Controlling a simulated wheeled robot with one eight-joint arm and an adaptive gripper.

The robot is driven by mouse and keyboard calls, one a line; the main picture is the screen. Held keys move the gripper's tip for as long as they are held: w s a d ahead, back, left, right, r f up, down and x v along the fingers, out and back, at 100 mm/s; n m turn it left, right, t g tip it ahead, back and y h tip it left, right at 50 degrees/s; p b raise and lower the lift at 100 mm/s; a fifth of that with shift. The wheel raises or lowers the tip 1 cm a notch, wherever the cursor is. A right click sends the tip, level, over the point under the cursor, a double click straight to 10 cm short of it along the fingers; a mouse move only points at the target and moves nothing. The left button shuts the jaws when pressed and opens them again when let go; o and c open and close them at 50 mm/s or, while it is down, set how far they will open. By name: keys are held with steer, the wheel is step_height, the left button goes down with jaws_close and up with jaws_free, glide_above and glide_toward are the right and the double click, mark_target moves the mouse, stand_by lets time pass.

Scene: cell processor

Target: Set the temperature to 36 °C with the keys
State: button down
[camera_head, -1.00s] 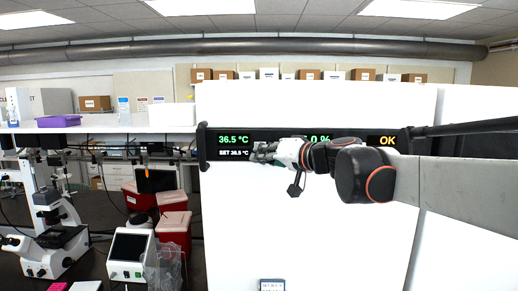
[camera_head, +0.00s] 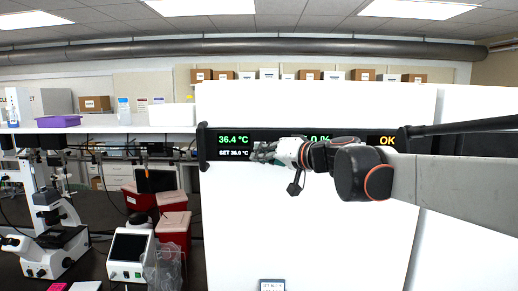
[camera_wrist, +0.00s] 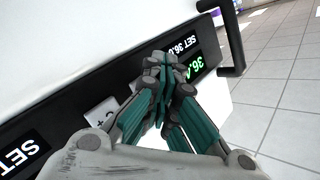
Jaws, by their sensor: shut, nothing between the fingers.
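The black control panel (camera_head: 200,150) runs across the top of the white cell processor (camera_head: 300,225). Its temperature display (camera_head: 233,140) reads 36.4 °C in green, and the line below (camera_head: 234,153) reads SET 36.0 °C in white. My gripper (camera_head: 256,152) is shut and empty, its fingertips at the panel just right of this display. In the wrist view the fingertips (camera_wrist: 165,60) are close to the panel beside the display (camera_wrist: 196,66). A light key (camera_wrist: 102,112) marked with a C and a plus shows left of the fingers. Whether the fingertips touch a key is hidden.
A black handle (camera_wrist: 234,45) stands out at the panel's end. A green percent display (camera_head: 318,140) is partly hidden by my arm, and OK (camera_head: 388,140) shows farther right. A bench with a microscope (camera_head: 50,235) and red bins (camera_head: 173,225) stands at left.

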steer(key=shift+s, duration=0.75)
steer(key=s, duration=0.5)
steer(key=shift+a, duration=0.1)
stand_by(0.3)
stand_by(1.1)
